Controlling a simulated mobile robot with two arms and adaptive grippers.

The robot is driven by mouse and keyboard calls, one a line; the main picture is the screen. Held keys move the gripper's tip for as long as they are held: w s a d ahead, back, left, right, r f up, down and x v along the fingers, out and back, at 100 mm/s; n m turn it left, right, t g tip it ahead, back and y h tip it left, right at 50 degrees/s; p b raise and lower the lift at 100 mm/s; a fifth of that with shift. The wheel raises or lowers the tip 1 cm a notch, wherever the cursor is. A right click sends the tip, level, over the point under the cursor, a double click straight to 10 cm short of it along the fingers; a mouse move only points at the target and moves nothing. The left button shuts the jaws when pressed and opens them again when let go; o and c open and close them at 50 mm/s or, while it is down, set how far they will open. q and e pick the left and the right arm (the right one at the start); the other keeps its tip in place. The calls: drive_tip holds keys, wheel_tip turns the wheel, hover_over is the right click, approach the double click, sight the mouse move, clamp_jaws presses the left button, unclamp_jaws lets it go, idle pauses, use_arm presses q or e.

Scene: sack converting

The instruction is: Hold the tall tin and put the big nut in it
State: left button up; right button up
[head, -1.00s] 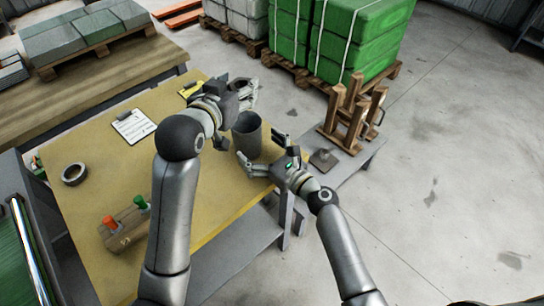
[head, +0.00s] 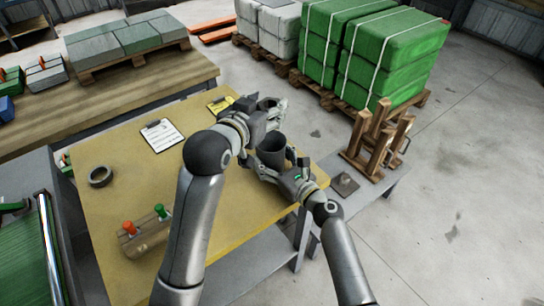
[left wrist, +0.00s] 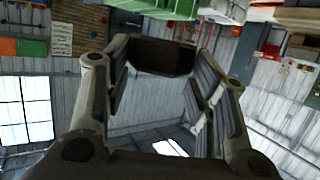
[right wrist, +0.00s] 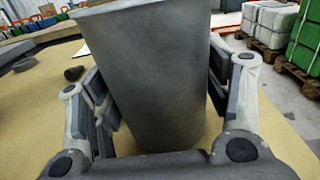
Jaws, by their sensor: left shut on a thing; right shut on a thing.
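The tall tin (head: 271,146), a dark grey open-topped cup, stands on the yellow table top near its right edge. My right gripper (head: 277,164) is shut on it from the front right. In the right wrist view the tin (right wrist: 158,75) fills the space between the fingers. My left gripper (head: 268,112) is shut on the big nut (head: 268,103), a dark ring-like piece, behind and above the tin. In the left wrist view the nut (left wrist: 163,57) sits between the fingertips. The tin's inside is mostly hidden.
On the yellow table (head: 110,205) are a tape roll (head: 100,176), clipboards (head: 161,134) and a block with red and green knobs (head: 147,236). A wooden stand (head: 378,135) is on the grey side shelf to the right. Loaded pallets stand behind.

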drive_tip(key=shift+c, duration=1.3)
use_arm(q)
wheel_tip(320, 180, down, 9)
idle(3.4)
drive_tip(key=o, duration=1.2)
drive_tip(key=shift+c, duration=0.2)
drive_tip(key=o, duration=0.6)
drive_tip(key=shift+c, duration=0.2)
drive_tip(key=shift+f, duration=0.15)
drive_tip(key=shift+s, duration=0.1)
drive_tip(key=v, duration=1.2)
